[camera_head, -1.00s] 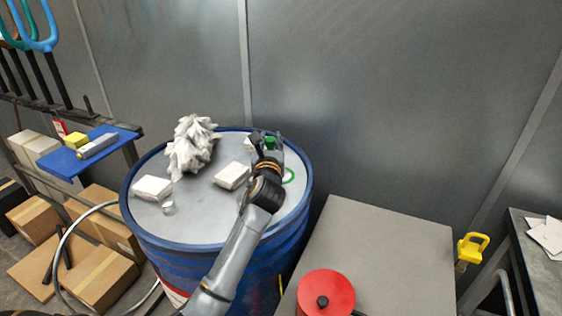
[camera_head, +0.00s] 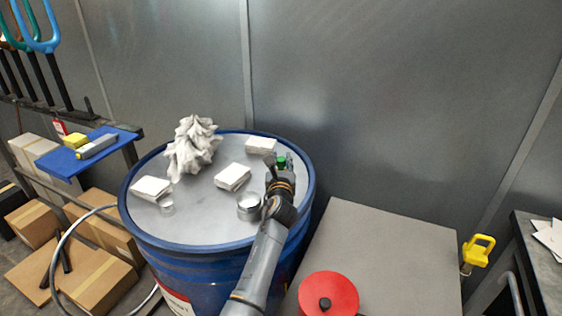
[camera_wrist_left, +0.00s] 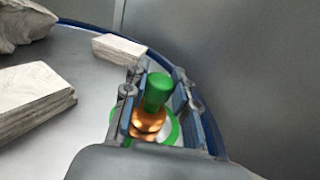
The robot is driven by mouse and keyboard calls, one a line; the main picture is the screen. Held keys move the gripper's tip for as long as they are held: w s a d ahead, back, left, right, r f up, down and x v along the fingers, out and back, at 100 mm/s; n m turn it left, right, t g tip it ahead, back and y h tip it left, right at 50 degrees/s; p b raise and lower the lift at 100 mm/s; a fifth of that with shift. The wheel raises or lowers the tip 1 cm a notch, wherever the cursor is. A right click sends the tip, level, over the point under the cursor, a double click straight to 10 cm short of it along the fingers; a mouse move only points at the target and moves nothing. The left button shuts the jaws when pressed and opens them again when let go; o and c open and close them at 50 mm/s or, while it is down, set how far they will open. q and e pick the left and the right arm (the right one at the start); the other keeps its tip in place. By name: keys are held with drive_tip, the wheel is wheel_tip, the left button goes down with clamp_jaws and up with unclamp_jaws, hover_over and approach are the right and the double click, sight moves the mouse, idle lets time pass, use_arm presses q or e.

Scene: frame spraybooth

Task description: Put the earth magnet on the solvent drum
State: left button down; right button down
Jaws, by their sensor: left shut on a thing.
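The earth magnet (camera_wrist_left: 153,112) has a green knob on a copper-coloured body, with a green ring around its lower part. My left gripper (camera_wrist_left: 158,98) is shut on it, with blue-padded fingers on either side. In the head view my left gripper (camera_head: 280,163) is over the right side of the solvent drum, and the magnet's green top (camera_head: 282,160) shows between the fingers. The solvent drum (camera_head: 205,218) is a large blue drum with a grey lid. I cannot tell whether the magnet touches the lid. My right gripper is not in view.
On the lid are a crumpled rag heap (camera_head: 193,147), several white pads, such as one (camera_head: 232,177) near the middle, and a silver tin (camera_head: 249,206) beside my left wrist. A grey cabinet top (camera_head: 385,245) with a red can (camera_head: 328,293) stands right of the drum. The booth wall is behind.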

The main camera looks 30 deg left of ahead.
use_arm(q)
drive_tip(key=shift+f, duration=0.2)
drive_tip(key=c, duration=1.1)
unclamp_jaws()
drive_tip(key=shift+o, duration=0.2)
drive_tip(key=shift+r, duration=0.1)
drive_tip(key=shift+r, duration=0.3)
drive_tip(key=v, duration=1.2)
drive_tip(key=shift+d+f+p, duration=0.1)
drive_tip(key=shift+f+p, duration=0.05)
drive_tip(key=shift+p, duration=0.15)
